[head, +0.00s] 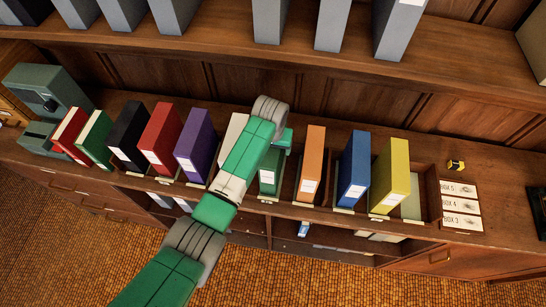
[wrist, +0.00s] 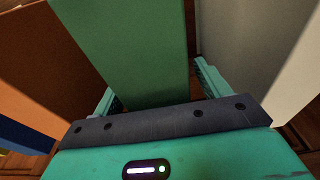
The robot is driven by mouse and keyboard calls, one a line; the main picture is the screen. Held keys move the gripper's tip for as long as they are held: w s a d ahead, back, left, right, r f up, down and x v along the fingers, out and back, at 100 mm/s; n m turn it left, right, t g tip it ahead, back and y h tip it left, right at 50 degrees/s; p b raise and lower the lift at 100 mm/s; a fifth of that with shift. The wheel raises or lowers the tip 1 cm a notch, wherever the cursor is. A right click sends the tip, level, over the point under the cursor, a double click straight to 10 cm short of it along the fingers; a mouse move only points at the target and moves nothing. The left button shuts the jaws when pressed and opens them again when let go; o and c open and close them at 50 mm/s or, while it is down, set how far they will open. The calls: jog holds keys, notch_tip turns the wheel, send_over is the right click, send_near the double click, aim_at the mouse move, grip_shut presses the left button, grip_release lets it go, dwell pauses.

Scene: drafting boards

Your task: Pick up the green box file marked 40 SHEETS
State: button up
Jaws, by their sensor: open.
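The green box file (head: 266,184) stands upright in the row on the shelf, between a white file and an orange one. My arm hides its upper part in the head view, and its label is too small to read. In the wrist view the green box file (wrist: 125,45) lies between the two fingers of my gripper (wrist: 157,88). The fingers are open, one on each side of it, and a gap shows at least at the right finger. My gripper (head: 284,140) is mostly hidden behind my arm in the head view.
The orange file (head: 311,160) and white file (head: 232,135) stand close on either side. Blue (head: 353,170), yellow (head: 391,175), purple (head: 195,145) and red (head: 160,138) files stand farther along. Grey files (head: 332,25) fill the upper shelf. Label cards (head: 460,205) lie at right.

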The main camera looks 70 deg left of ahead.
jog(key=shift+f, duration=0.5)
jog(key=shift+w, duration=0.1)
grip_shut()
jog(key=shift+r, duration=0.1)
jog(key=shift+r, duration=0.15)
